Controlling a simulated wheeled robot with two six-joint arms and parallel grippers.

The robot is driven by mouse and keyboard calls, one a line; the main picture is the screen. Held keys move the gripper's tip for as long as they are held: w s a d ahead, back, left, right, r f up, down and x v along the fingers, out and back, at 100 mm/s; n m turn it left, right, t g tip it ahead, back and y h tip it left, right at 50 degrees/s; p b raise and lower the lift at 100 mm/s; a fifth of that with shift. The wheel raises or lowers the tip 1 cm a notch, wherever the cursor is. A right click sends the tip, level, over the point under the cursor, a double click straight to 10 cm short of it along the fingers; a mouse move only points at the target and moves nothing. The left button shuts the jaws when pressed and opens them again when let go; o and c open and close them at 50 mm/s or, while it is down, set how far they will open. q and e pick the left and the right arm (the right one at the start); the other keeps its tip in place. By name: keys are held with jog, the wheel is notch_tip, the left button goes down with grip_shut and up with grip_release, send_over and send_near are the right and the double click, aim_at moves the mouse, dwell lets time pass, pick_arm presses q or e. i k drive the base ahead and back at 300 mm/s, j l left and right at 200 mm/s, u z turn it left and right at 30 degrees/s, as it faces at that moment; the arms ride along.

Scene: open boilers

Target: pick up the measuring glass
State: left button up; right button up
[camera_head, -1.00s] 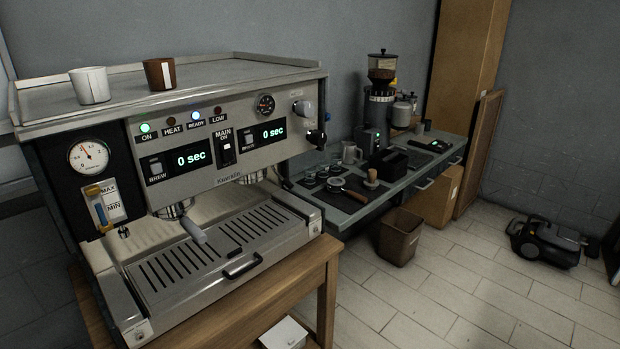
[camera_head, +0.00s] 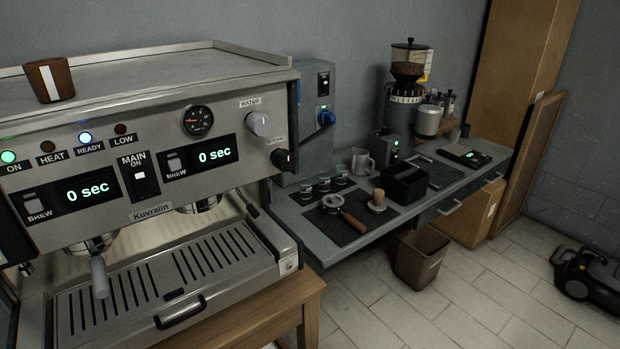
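Several small round vessels stand in a row at the near left end of the grey side counter (camera_head: 455,190). The left one (camera_head: 306,191), the middle one (camera_head: 324,186) and the right one (camera_head: 341,180) look like small dark-topped glasses or jars. They are too small to tell whether one is the measuring glass. A metal pitcher (camera_head: 361,161) stands behind them, upright, near the wall. Neither of my grippers is in view.
The espresso machine (camera_head: 110,275) fills the left side, with a brown cup (camera_head: 49,79) on top. The counter holds a portafilter (camera_head: 334,203) on a dark mat, a tamper (camera_head: 377,200), a black knock box (camera_head: 403,184) and a grinder (camera_head: 405,100). A bin (camera_head: 421,256) stands on the floor below.

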aim_at(306, 189)
jog(key=i+l+u, duration=0.1)
jog(key=i+l, duration=0.25)
jog(key=l, duration=0.3)
jog(key=i+l+u, duration=0.25)
jog(key=l, duration=0.4)
jog(key=i+l, duration=0.3)
jog(key=i+l+u, duration=0.15)
jog(key=l, duration=0.3)
